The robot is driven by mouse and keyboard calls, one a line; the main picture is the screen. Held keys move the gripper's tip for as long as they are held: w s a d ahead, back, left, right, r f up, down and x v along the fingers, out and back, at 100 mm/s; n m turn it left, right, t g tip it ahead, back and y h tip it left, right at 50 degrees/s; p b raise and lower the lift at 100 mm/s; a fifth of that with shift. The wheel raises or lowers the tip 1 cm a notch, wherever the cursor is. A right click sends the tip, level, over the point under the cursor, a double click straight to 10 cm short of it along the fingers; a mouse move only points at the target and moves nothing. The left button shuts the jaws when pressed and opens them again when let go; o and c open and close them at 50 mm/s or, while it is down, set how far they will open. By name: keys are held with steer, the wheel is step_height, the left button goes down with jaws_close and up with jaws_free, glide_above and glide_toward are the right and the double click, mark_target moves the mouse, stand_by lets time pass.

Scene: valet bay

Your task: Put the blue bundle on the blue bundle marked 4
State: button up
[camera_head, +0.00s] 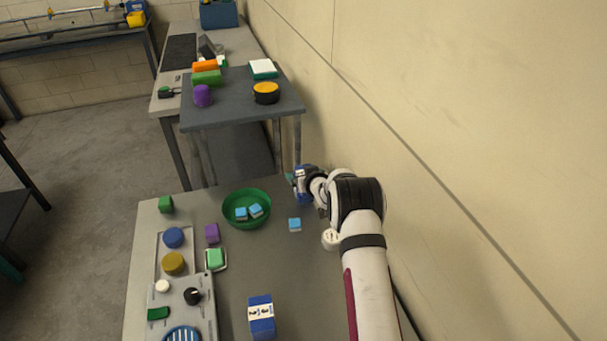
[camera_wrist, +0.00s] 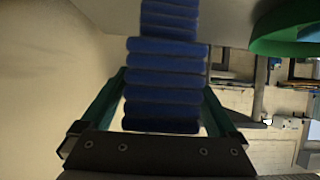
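My gripper (camera_head: 297,180) is at the far right of the near table, by the wall. In the wrist view its teal fingers (camera_wrist: 164,85) lie along both sides of a ribbed blue bundle (camera_wrist: 165,98) and look shut on it. A second ribbed blue stack (camera_wrist: 170,14) shows at the top edge of the wrist view, in line with the held one; I cannot tell whether they touch. In the head view blue with a white band (camera_head: 303,186) shows at the gripper, partly hidden. Another blue bundle (camera_head: 262,326) with a marked white band stands at the table's front; its mark is too small to read.
A green bowl (camera_head: 230,221) with light-blue blocks stands left of my gripper; one light-blue block (camera_head: 294,224) lies outside it. A grey panel (camera_head: 207,318) with knobs and several coloured pieces fill the table's left side. The wall (camera_head: 440,120) is close on the right.

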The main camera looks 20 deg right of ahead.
steer(key=shift+s+r, duration=0.1)
steer(key=shift+r, duration=0.1)
steer(key=s+a+r+m+g+h, duration=0.1)
steer(key=s+r+g, duration=0.1)
steer(key=s+r, duration=0.65)
steer(key=s+a+r+m+g+h, duration=0.15)
steer(key=s+r, duration=0.25)
steer(key=s, duration=0.9)
steer(key=s+a+r+m+g+y, duration=0.1)
steer(key=s+a+g, duration=0.2)
steer(key=s, duration=0.8)
steer(key=s+a+r+m+g+y, duration=0.1)
steer(key=s+a, duration=0.4)
steer(key=s, duration=0.6)
steer(key=s+a+m+g+y, duration=0.1)
steer(key=s+a+g, duration=0.3)
steer(key=s, duration=0.7)
steer(key=shift+a+r+g+y, duration=0.25)
steer(key=shift+r+g+y, duration=0.2)
steer(key=shift+y, duration=0.2)
